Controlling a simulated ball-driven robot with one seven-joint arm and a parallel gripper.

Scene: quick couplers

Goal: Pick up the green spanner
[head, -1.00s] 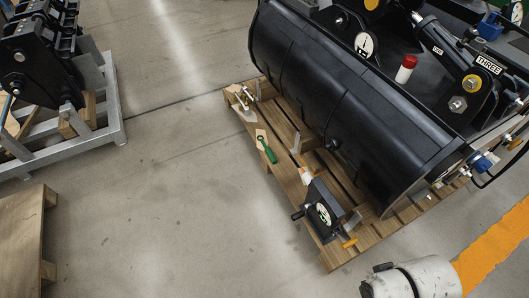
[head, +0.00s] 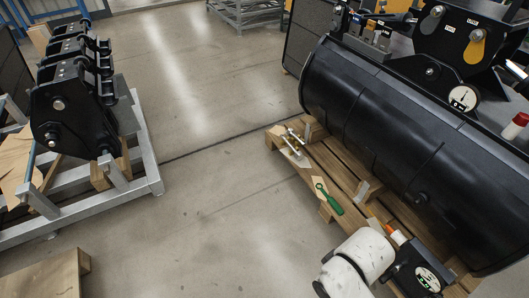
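The green spanner (head: 329,198) lies on the left edge of the wooden pallet (head: 352,171), beside the big black bucket (head: 395,140). Its ring end points up and left, its thicker handle down and right. It lies partly over a pale flat piece. Nothing covers it. A white rounded link of my arm shows at the bottom, below the spanner and apart from it in the picture. My gripper's fingers do not show, so I cannot see whether they hold anything.
Metal fittings (head: 293,142) lie on the pallet above the spanner. A black device with a round dial (head: 427,279) sits at its lower end. A grey frame (head: 143,140) with black couplers (head: 75,105) stands left. The concrete floor between is clear; another wooden pallet (head: 45,278) is bottom left.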

